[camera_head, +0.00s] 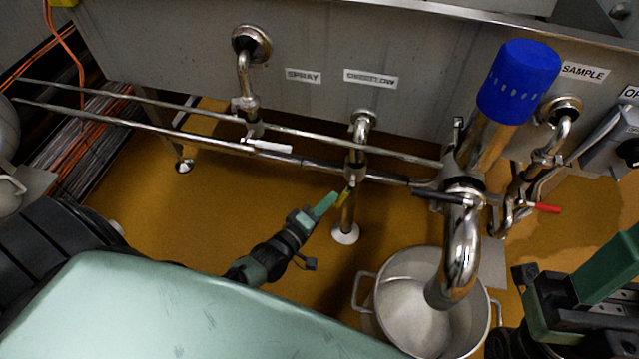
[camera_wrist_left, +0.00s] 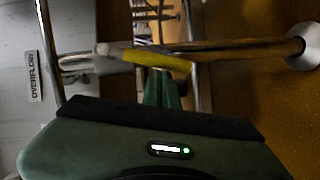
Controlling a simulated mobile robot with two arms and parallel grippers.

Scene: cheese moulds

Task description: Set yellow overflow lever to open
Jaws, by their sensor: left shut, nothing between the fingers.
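The yellow overflow lever (camera_head: 345,197) is on the thin vertical pipe below the OVERFLOW label (camera_head: 371,79). In the left wrist view the lever (camera_wrist_left: 158,61) lies nearly along the pipe, at a slight angle to it. My left gripper (camera_head: 327,203) is shut and empty, with its green fingertips just left of the lever in the head view. In the left wrist view the fingertips (camera_wrist_left: 162,80) are right beside the lever's middle; I cannot tell whether they touch it.
Horizontal rails (camera_head: 225,138) run behind the lever. A white lever (camera_head: 267,146) is to the left, and black (camera_head: 440,196) and red (camera_head: 546,208) levers to the right. A metal pot (camera_head: 365,291) stands under a thick curved pipe (camera_head: 463,250). Orange floor is clear left of my gripper.

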